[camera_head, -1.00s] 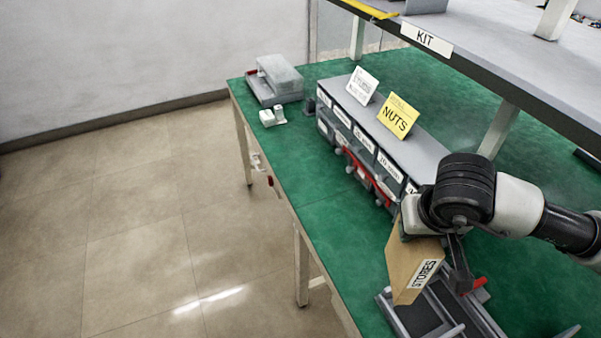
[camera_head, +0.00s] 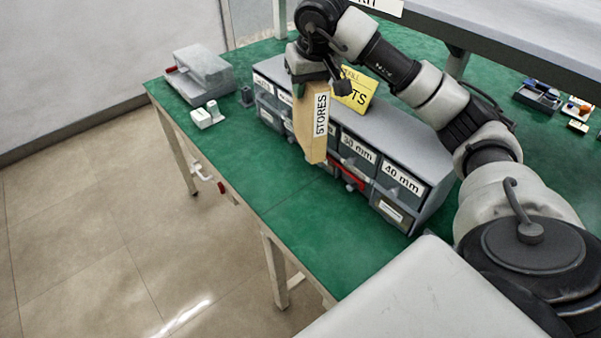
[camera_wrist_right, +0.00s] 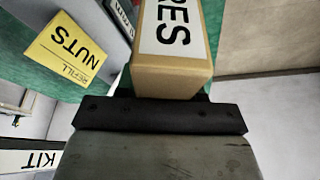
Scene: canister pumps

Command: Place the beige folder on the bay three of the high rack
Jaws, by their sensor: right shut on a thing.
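The beige folder (camera_head: 309,128), with a white "STORES" label on its spine, hangs upright from my right gripper (camera_head: 313,82) in the head view. The gripper is shut on its upper end. The folder is in front of the grey drawer unit and hides some of its drawers. In the right wrist view the folder (camera_wrist_right: 172,75) fills the upper middle, beyond the dark gripper edge. Only part of the high rack shows: a grey shelf edge (camera_head: 455,25) with a "KIT" label at the top. Its bays are out of view. My left gripper is not in view.
The grey drawer unit (camera_head: 430,205) stands on the green bench (camera_head: 300,225), with a yellow "NUTS" card (camera_head: 359,92) on top. A grey box (camera_head: 200,72) and a small white item (camera_head: 207,115) are at the far left. Small trays (camera_head: 538,95) sit at right.

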